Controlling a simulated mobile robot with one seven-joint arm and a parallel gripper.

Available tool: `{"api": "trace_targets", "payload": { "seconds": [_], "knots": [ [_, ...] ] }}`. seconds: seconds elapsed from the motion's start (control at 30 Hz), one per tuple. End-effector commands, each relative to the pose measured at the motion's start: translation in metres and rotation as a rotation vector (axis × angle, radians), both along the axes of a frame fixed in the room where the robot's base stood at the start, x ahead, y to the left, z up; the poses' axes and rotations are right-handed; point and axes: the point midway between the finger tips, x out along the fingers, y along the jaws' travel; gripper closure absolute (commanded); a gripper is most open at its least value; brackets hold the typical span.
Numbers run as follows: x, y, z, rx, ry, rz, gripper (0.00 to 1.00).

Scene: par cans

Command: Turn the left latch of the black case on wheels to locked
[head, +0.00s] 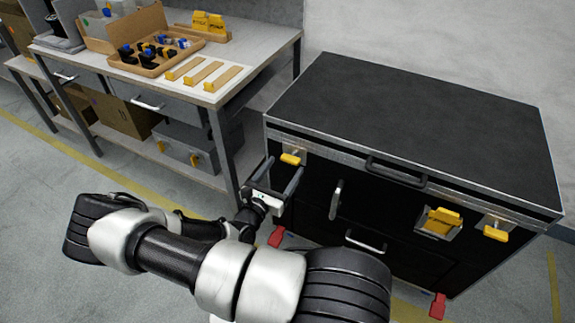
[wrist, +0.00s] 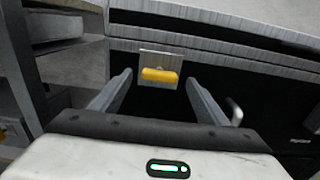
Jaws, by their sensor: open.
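The black case (head: 410,120) on wheels stands at the right in the head view, with its lid down. Its left latch (head: 291,159) is a yellow handle on a small metal plate near the front's upper left corner. In the wrist view the latch (wrist: 159,75) lies level, centred between the fingers and a little beyond their tips. My gripper (head: 279,172) is open and empty in front of the case's left end. In the wrist view my gripper (wrist: 160,82) has its fingers wide apart, one on each side of the latch, and it looks clear of the handle.
Red wheel parts (head: 437,306) show below. A workbench (head: 255,75) with trays stands close at left. Open floor lies at far left.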

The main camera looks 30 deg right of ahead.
Motion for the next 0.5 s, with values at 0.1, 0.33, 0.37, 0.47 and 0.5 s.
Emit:
{"api": "trace_targets", "payload": {
  "seconds": [0.1,0.33,0.37,0.47,0.5],
  "knots": [
    [0.009,-0.015,-0.002,0.000,0.000,-0.001,0.31],
    [0.016,-0.027,0.000,0.000,0.001,0.000,0.31],
    [0.016,-0.028,0.000,0.000,0.001,0.000,0.31],
    [0.017,-0.028,0.000,0.001,0.001,0.000,0.31],
    [0.017,-0.028,0.000,0.001,0.001,0.000,0.31]
  ]
}}
